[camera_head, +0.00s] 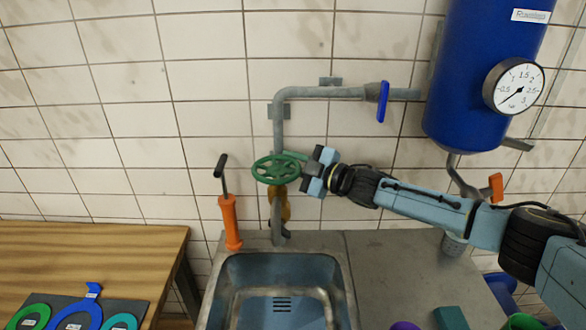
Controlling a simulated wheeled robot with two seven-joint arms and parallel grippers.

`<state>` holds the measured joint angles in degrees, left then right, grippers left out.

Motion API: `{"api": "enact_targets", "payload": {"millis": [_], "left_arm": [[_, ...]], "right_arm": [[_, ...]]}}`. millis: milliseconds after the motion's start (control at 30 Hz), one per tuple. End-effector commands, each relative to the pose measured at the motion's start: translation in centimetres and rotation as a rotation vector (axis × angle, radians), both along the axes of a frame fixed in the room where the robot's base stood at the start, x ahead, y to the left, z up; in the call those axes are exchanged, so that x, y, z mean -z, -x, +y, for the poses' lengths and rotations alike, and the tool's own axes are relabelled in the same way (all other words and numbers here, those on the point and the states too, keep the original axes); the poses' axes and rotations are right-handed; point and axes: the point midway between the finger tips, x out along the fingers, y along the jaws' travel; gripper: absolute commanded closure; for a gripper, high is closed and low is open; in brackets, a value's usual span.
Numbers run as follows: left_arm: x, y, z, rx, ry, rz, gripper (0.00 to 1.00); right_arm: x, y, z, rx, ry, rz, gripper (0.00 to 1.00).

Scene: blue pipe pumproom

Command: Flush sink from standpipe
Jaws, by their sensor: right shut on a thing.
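A grey standpipe (279,125) runs down the tiled wall to the back of the sink (345,285). The sink is a metal basin set in a grey counter, with a slotted drain at its bottom. A green handwheel (262,180) sits on the standpipe above an orange-brown valve body (285,208). My right gripper (300,164) reaches in from the right and is shut on the right side of the handwheel's rim; its fingers are small in view. A blue lever (383,102) hangs down on the upper horizontal pipe. My left gripper is out of view.
A blue tank (485,60) with a dial gauge (516,87) hangs at the upper right. An orange hand pump (230,222) stands left of the standpipe. A wooden table (90,252) with coloured rings on a dark mat is at the lower left.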

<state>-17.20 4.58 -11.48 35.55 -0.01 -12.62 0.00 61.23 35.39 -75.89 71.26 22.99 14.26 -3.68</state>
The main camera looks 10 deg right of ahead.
Motion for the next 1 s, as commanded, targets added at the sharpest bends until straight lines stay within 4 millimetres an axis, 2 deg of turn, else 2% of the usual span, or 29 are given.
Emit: {"api": "enact_targets", "payload": {"millis": [33,267,700,1000], "left_arm": [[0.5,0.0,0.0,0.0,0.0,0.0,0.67],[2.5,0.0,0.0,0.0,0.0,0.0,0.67],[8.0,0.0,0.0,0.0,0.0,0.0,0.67],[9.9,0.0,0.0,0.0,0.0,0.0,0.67]], "right_arm": [[-0.5,-0.3,0.1,-0.028,-0.002,-0.012,1.0],[-0.3,-0.8,0.6,-0.169,-0.003,-0.012,1.0],[-0.3,-1.4,1.6,-0.402,-0.009,-0.011,1.0],[-0.7,-1.5,1.9,-0.476,-0.012,-0.01,1.0]]}}
